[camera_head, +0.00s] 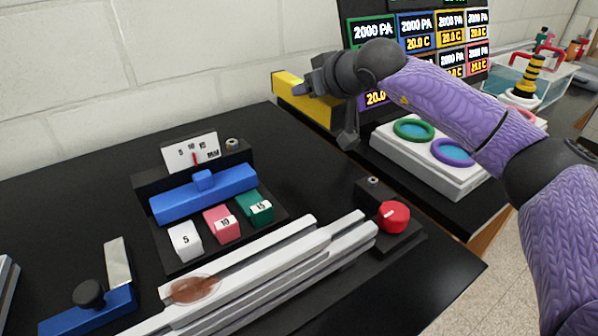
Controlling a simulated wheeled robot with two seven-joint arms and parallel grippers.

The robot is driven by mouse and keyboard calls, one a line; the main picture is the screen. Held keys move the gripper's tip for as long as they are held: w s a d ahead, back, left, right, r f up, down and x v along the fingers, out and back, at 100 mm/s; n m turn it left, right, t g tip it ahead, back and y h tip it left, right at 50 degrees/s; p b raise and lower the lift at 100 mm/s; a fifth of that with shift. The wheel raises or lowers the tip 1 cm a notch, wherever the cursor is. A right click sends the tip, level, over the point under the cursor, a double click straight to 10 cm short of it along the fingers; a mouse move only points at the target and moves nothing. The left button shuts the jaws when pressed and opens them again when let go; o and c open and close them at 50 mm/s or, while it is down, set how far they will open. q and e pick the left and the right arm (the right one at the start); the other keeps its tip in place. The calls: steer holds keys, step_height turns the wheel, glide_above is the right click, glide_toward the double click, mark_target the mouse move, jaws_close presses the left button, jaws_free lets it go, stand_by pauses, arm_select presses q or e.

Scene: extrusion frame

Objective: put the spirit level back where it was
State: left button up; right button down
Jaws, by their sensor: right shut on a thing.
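The spirit level (303,108) is a yellow bar at the upper middle, near the back edge of the black bench and close to the wall. My right gripper (303,90) comes in from the right on its purple arm and is shut on it. The gripper and wrist hide part of the bar. I cannot tell whether it touches the bench. My left gripper is not in view.
Aluminium extrusion bars (285,255) lie across the front of the bench (80,210). A blue gauge fixture (205,193) with numbered blocks stands behind them. A red knob (393,217) and a white unit with coloured rings (440,172) are to the right.

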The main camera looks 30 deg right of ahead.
step_height(320, 180, down, 10)
steer(key=b, duration=0.3)
steer(key=shift+f+b, duration=0.2)
steer(key=shift+b, duration=0.2)
steer(key=shift+r, duration=0.15)
steer(key=shift+f, duration=0.35)
steer(key=shift+f+b, duration=0.3)
steer(key=shift+b, duration=0.05)
steer(key=shift+c, duration=1.2)
jaws_free()
step_height(320, 180, up, 2)
steer(key=shift+r+p, duration=0.1)
steer(key=shift+p, duration=0.7)
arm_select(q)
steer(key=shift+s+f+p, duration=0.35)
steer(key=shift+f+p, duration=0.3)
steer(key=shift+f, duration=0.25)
arm_select(e)
steer(key=v, duration=0.7)
steer(key=shift+s+f, duration=0.3)
steer(key=shift+f, duration=0.05)
